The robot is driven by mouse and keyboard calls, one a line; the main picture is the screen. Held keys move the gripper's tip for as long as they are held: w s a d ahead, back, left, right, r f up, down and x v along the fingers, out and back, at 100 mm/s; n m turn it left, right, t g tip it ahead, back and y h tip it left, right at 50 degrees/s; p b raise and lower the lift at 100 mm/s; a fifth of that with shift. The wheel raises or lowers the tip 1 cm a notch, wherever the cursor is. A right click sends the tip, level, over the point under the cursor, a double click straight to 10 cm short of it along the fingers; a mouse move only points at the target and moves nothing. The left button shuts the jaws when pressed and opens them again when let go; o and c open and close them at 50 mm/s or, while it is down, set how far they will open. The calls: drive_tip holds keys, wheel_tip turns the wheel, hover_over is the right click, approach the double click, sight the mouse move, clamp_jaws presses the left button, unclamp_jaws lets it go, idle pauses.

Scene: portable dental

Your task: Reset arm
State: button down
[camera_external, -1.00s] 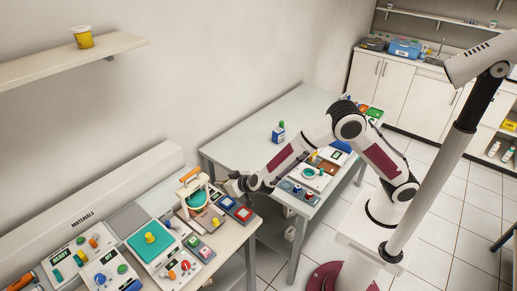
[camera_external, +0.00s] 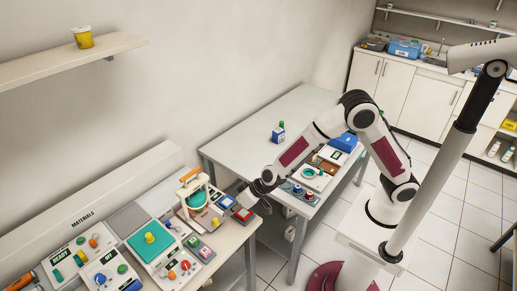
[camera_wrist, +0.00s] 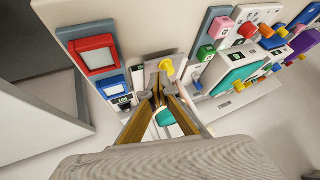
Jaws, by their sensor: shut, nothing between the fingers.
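My gripper (camera_external: 247,199) is at the right end of the front bench, beside the red and blue square buttons. In the wrist view its fingers (camera_wrist: 158,88) are shut with nothing between them. In that view the red button (camera_wrist: 97,55) and blue button (camera_wrist: 113,86) lie to the left of the fingers. A yellow knob (camera_wrist: 167,68) shows just beyond the fingertips, and a teal round part (camera_wrist: 167,117) is partly hidden behind them. A white frame with an orange handle (camera_external: 190,174) stands left of my gripper, apart from it in the outside view.
Panels with coloured knobs, including a teal plate (camera_external: 150,246), cover the front bench. The grey table (camera_external: 240,145) behind is mostly bare, with a small blue bottle (camera_external: 279,134) and a device panel (camera_external: 312,177). A pole (camera_external: 435,190) stands right of my arm.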

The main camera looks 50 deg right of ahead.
drive_tip(key=s+d+r+h, duration=0.1)
drive_tip(key=s+d+r, duration=0.5)
drive_tip(key=d, duration=0.7)
drive_tip(key=s+d+r+m+h, duration=0.1)
drive_tip(key=s+d+r+h, duration=0.1)
drive_tip(key=s+d+r, duration=0.5)
drive_tip(key=s+d+r+m+h, duration=0.1)
drive_tip(key=s+d+r, duration=0.5)
drive_tip(key=s+d, duration=0.7)
drive_tip(key=shift+s+d+r+g+h, duration=0.25)
drive_tip(key=shift+d+r+g+h, duration=0.1)
drive_tip(key=shift+d, duration=3.9)
